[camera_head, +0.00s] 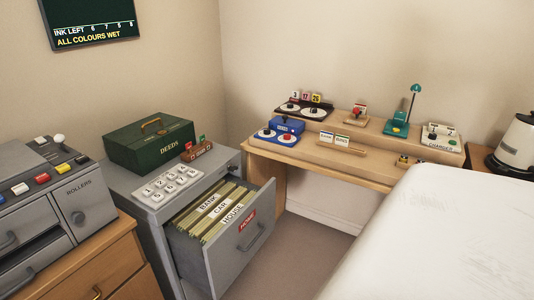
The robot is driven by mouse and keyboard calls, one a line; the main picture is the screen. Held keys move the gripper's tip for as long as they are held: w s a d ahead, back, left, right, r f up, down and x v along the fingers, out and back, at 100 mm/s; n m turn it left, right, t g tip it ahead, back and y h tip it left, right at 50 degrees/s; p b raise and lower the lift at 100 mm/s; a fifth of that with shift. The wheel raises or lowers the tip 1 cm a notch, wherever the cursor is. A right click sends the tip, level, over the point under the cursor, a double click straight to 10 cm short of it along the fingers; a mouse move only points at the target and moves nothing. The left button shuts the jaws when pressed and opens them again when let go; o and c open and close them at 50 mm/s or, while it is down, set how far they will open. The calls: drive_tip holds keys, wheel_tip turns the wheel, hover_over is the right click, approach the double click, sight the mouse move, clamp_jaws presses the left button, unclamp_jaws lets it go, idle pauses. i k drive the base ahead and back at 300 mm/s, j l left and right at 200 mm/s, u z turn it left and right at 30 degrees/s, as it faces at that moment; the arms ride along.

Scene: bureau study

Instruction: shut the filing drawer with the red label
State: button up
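The grey filing drawer (240,252) with the red label (248,220) on its front is pulled well out of the grey filing cabinet (153,227). Its front faces the lower right and carries a grey handle (252,238) below the label. Folders (212,212) with white tabs stand inside it, one reading HOUSE. My gripper is not in view, and nothing is seen touching the drawer.
On the cabinet top are a green DEEDS box (150,144), a white number pad (167,185) and a small wooden holder (197,152). A grey ROLLERS machine (88,205) stands left. A wooden desk (316,154) is behind. Carpet (300,253) is clear right of the drawer.

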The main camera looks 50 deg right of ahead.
sight(210, 241)
drive_tip(key=z, duration=1.25)
